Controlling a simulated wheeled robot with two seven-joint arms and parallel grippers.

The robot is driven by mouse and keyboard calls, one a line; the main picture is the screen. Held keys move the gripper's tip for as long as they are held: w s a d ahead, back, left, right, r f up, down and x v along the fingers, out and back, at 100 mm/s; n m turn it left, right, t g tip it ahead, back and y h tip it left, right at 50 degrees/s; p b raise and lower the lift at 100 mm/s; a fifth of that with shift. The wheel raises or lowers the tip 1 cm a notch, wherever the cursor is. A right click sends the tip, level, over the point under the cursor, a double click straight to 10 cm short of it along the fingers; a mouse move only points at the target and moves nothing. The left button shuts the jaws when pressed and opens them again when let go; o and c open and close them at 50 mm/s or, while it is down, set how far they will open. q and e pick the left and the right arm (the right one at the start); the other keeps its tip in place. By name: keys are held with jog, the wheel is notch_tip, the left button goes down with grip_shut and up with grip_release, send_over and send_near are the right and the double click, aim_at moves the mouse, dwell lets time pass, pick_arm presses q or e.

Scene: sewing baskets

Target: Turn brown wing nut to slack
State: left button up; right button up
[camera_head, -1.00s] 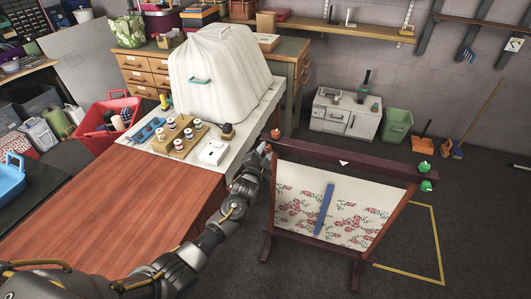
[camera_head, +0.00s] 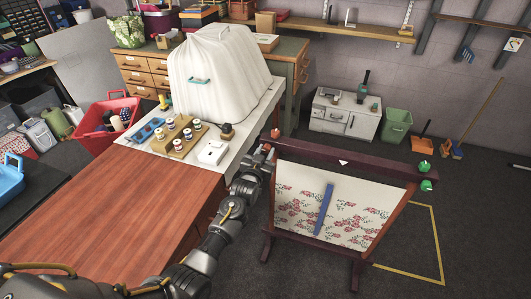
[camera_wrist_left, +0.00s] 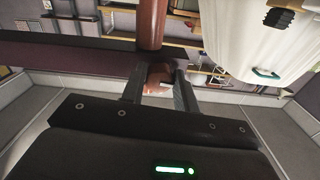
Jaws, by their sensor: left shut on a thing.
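The embroidery frame (camera_head: 345,165) stands at the right of the wooden table, with a dark red top beam. A small brown knob (camera_head: 276,133) shows above the beam's left end. My left gripper (camera_head: 267,151) is at that left end, just below this knob. In the left wrist view its two fingers (camera_wrist_left: 158,88) are closed on a brown wing nut (camera_wrist_left: 158,75); the nut's wings are partly hidden by the fingers. A brown round bar (camera_wrist_left: 152,25) rises behind the nut. Two green wing nuts (camera_head: 424,165) (camera_head: 426,186) sit at the beam's right end.
Flowered cloth (camera_head: 300,212) with a blue strip (camera_head: 324,209) hangs in the frame. The table (camera_head: 120,215) fills the left; beyond it are a spool rack (camera_head: 178,147), a white box (camera_head: 213,152) and a white covered shape (camera_head: 215,70).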

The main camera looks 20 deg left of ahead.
pick_arm(q)
jog(key=shift+n, duration=0.6)
jog(key=o, duration=1)
jog(key=s, duration=0.7)
jog(key=s+b, duration=0.1)
jog(key=s, duration=0.2)
jog(key=shift+s+a, duration=0.3)
jog(key=shift+s, duration=0.1)
jog(key=shift+f, duration=0.1)
